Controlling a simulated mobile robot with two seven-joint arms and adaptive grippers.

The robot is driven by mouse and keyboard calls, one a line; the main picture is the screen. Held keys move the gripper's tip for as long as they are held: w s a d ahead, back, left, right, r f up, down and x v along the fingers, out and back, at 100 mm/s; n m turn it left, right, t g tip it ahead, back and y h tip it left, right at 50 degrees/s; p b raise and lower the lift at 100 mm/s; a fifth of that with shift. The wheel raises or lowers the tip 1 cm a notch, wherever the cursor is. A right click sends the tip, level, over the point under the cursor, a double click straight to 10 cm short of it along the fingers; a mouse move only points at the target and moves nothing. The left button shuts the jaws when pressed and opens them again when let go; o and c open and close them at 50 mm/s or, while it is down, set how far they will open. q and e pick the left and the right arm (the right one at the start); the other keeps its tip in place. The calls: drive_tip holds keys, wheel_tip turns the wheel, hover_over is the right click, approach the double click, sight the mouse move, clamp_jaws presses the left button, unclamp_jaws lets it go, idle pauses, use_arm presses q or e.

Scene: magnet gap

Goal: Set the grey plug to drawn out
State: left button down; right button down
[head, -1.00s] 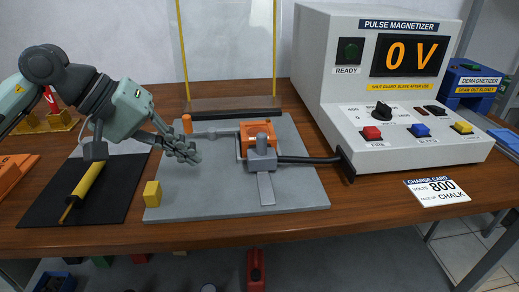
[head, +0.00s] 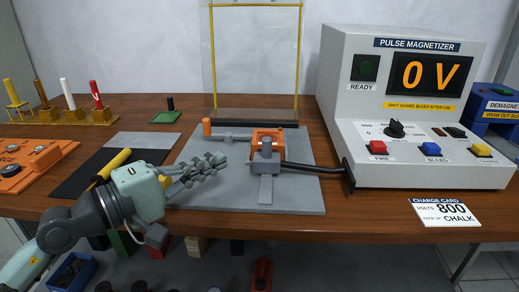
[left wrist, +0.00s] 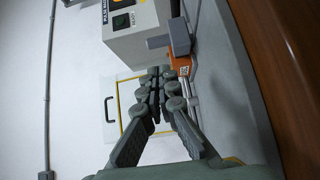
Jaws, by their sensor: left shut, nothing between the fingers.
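The grey plug (head: 264,166) is a blocky piece with an upright knob, at the front of the orange fixture (head: 267,135) on the grey base plate (head: 295,192). A flat grey strip runs from it towards the front edge. A black cable leaves the fixture area to the right. In the left wrist view, a grey block (left wrist: 179,36) stands beside the orange part (left wrist: 181,66). My left gripper (head: 220,160) is shut and empty, left of the plug and apart from it; its fingers also show in the left wrist view (left wrist: 160,78). My right gripper is not in view.
The pulse magnetizer (head: 425,105) stands to the right and reads 0 V. A charge card (head: 445,213) lies before it. A clear yellow-framed guard (head: 213,60) stands raised behind the plate. A black mat (head: 80,183) and an orange tray (head: 35,165) are left.

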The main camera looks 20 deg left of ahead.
sight(267, 154)
use_arm(q)
drive_tip(key=shift+s+a, duration=0.2)
drive_tip(key=shift+a, duration=0.05)
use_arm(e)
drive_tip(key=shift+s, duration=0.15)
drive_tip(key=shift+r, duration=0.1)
use_arm(q)
drive_tip(key=shift+w, duration=0.15)
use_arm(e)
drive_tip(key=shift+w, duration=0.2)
